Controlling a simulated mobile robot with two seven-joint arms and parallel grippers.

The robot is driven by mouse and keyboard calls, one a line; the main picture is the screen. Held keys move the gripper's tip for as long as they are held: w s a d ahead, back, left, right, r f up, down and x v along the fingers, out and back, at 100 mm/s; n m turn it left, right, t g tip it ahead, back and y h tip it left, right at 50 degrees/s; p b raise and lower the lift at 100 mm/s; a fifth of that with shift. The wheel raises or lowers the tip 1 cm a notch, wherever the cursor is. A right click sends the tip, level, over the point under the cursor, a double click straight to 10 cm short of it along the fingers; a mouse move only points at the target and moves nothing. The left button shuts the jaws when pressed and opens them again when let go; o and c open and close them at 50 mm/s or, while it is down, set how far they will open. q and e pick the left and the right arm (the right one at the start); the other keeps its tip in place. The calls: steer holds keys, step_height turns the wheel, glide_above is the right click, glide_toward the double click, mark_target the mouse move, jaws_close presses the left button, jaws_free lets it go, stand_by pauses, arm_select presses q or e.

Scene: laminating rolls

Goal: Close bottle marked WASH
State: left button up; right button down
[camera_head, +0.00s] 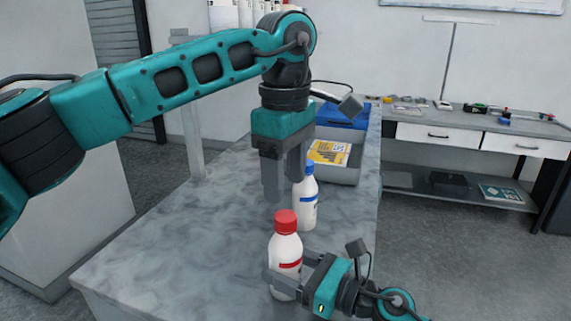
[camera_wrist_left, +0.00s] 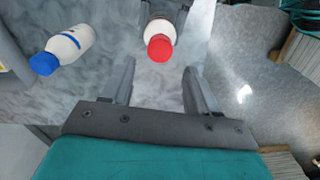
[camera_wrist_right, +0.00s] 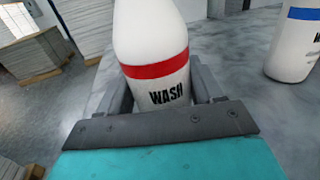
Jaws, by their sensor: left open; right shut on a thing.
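The WASH bottle (camera_head: 285,252) is white with a red band and stands upright at the near part of the counter. Its label reads WASH in the right wrist view (camera_wrist_right: 160,80). A red cap (camera_head: 285,221) sits on its top; whether it is tight cannot be told. The cap also shows in the left wrist view (camera_wrist_left: 160,48), just beyond the fingertips. My right gripper (camera_head: 288,272) is shut around the bottle's body from the right. My left gripper (camera_head: 284,188) points down, open and empty, above and slightly behind the cap.
A white bottle with a blue cap and blue band (camera_head: 305,205) stands behind the WASH bottle, close to my left gripper. A grey bin (camera_head: 345,175) with a yellow label and a blue item is at the counter's back. The counter's left side (camera_head: 170,250) is clear.

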mark_target(285, 216)
arm_select(q)
steer(key=n, duration=0.5)
steer(key=shift+r+n, duration=0.25)
steer(key=shift+n, duration=0.15)
steer(key=n, duration=0.5)
steer(key=shift+r, duration=0.2)
steer(key=n, duration=0.5)
steer(key=shift+r+n, duration=0.2)
steer(key=shift+n, duration=0.1)
steer(key=n, duration=0.4)
steer(key=shift+r, duration=0.1)
steer(key=shift+f, duration=4)
